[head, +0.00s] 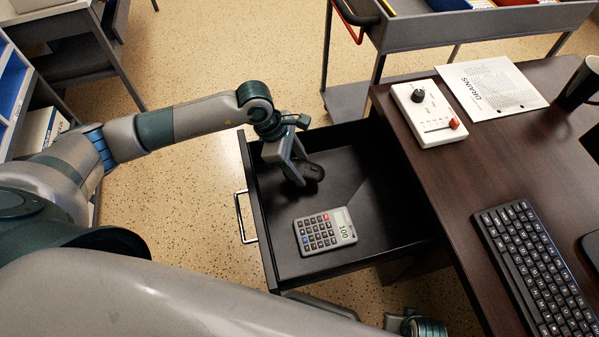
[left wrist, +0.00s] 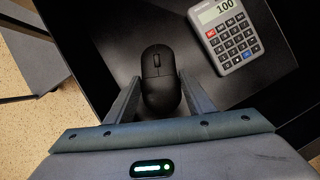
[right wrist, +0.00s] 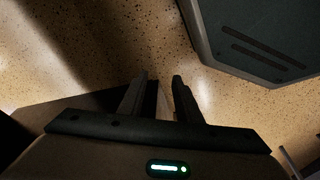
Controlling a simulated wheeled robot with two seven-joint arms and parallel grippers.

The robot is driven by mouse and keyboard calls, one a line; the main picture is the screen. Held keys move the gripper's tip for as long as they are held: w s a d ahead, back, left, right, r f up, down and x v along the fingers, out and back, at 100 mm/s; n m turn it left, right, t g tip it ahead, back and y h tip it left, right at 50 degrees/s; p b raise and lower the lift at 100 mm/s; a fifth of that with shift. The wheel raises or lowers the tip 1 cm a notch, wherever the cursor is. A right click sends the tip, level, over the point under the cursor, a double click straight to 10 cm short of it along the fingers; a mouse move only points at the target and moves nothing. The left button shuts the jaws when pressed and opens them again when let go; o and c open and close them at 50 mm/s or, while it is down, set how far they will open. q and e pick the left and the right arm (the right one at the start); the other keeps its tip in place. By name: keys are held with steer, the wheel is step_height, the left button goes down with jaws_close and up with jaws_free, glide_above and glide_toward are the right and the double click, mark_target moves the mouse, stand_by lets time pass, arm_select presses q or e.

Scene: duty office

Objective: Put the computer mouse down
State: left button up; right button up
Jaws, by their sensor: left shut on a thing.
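The black computer mouse (head: 315,172) is inside the open drawer (head: 285,270), at its far end. It also shows in the left wrist view (left wrist: 159,75). My left gripper (head: 298,176) is shut on the mouse, with one finger along each side of it. I cannot tell whether the mouse touches the drawer floor or hangs slightly above it. My right gripper (right wrist: 158,85) is empty over the speckled floor, its two fingers apart.
A grey calculator (head: 325,232) lies in the drawer near the mouse; bare drawer floor is to its right. The desk (head: 425,180) holds a keyboard (head: 540,265), a white control box (head: 428,113), a paper sheet (head: 490,88) and a dark mug (head: 582,83). A grey cart (head: 470,30) stands behind.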

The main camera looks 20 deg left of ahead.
arm_select(q)
steer(key=shift+f, duration=0.4)
step_height(320, 180, down, 2)
steer(key=shift+f, duration=0.55)
arm_select(e)
steer(key=shift+s+f, duration=0.1)
steer(key=shift+f, duration=0.45)
